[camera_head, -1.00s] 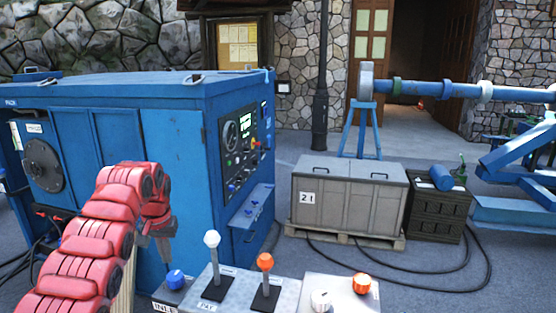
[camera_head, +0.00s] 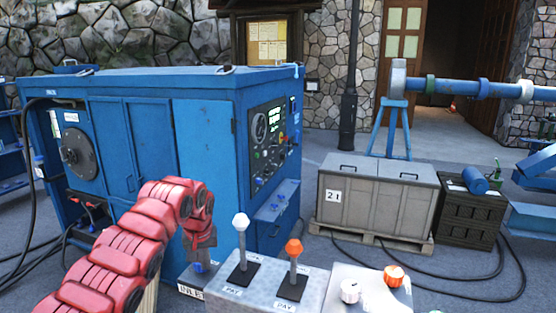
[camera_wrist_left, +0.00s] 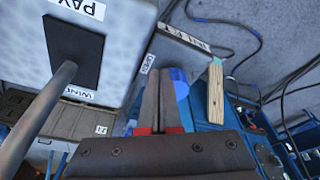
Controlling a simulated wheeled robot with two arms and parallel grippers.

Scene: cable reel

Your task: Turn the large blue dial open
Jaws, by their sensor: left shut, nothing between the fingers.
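The blue dial (camera_head: 200,267) sits on a small grey box with an INLET label (camera_head: 190,291), left of the lever console. It is mostly hidden behind my left gripper in the head view. My left gripper (camera_head: 199,258) points down right at the dial, and its fingers are shut with nothing between them. In the left wrist view the shut fingers (camera_wrist_left: 165,85) lie beside the blue dial (camera_wrist_left: 179,82), overlapping it in the picture. I cannot tell whether they touch it. My right gripper is not in view.
A console (camera_head: 262,290) with white (camera_head: 241,222) and orange (camera_head: 294,248) levers stands close to the right of my gripper. A second panel (camera_head: 365,292) has white and orange knobs. A large blue machine cabinet (camera_head: 150,90) stands behind. Cables lie on the ground.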

